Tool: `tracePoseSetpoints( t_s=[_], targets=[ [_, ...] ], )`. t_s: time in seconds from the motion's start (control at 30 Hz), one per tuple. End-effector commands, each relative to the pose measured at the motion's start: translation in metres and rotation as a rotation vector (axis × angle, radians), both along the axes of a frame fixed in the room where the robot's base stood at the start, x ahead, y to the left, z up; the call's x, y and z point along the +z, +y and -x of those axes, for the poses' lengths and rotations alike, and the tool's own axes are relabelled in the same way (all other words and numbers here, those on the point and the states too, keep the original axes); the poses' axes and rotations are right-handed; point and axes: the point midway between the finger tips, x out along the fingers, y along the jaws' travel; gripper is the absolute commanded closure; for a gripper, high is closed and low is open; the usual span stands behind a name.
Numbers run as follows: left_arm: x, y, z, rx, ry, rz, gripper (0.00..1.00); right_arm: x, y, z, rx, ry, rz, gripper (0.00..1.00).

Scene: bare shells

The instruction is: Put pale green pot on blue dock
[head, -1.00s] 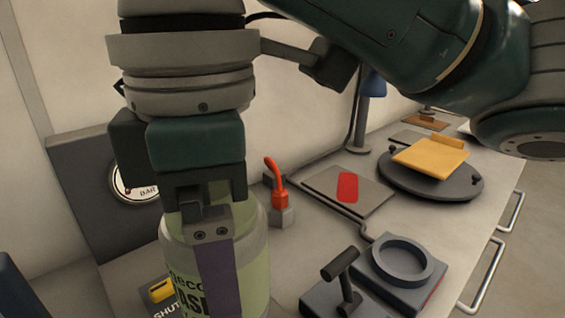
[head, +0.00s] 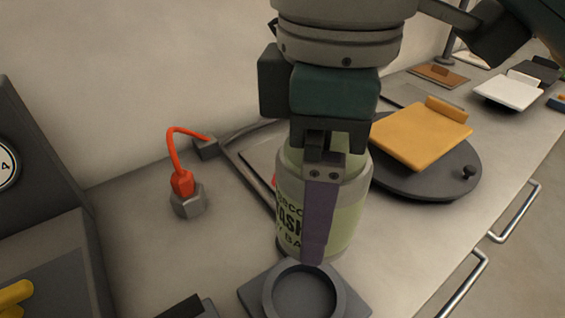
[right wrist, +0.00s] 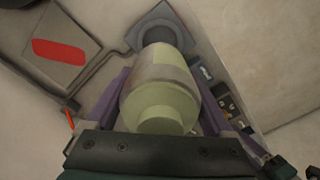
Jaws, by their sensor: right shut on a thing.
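The pale green pot (head: 348,215) is a jar with a grey band and dark lettering, upright in the head view. My right gripper (head: 322,215) is shut on it, with a purple finger along the near side; both fingers flank the pot (right wrist: 160,95) in the right wrist view. A grey-blue dock (head: 256,292) with a raised round ring lies at the bottom of the head view, its ring empty. The pot's base shows just beyond the ring; the height between them is unclear. In the right wrist view the pot partly covers the dock (right wrist: 143,28). My left gripper is out of view.
A dark round turntable (head: 450,172) carries a yellow plate (head: 420,130) to the right. An orange-red cable plug (head: 182,183) stands in a grey socket at left. A flat panel with a red patch (right wrist: 58,52) lies beside the dock.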

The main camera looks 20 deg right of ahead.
Motion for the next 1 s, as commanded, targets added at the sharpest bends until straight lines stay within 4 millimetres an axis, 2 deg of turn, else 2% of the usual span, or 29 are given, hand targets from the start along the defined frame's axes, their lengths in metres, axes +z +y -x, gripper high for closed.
tracePoseSetpoints(
  t_s=[0.03, 0.2, 0.4, 0.57, 0.8, 1.0],
  targets=[
    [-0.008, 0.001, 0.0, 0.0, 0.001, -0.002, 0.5, -0.021, 0.0, 0.002, 0.0, 0.006, 0.002, 0.93],
    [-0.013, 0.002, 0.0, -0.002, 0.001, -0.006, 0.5, -0.069, -0.001, 0.001, 0.0, 0.005, 0.003, 0.93],
    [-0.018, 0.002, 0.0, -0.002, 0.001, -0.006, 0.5, -0.114, -0.001, 0.001, 0.001, 0.001, 0.003, 0.93],
    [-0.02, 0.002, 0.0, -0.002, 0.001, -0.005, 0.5, -0.128, -0.001, 0.0, 0.002, 0.0, 0.001, 0.93],
    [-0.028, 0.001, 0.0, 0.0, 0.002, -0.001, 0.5, -0.161, 0.0, 0.0, 0.002, 0.0, 0.002, 0.93],
    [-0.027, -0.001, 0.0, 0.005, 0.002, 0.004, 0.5, -0.164, 0.0, 0.0, 0.003, -0.003, 0.001, 0.93]
  ],
)
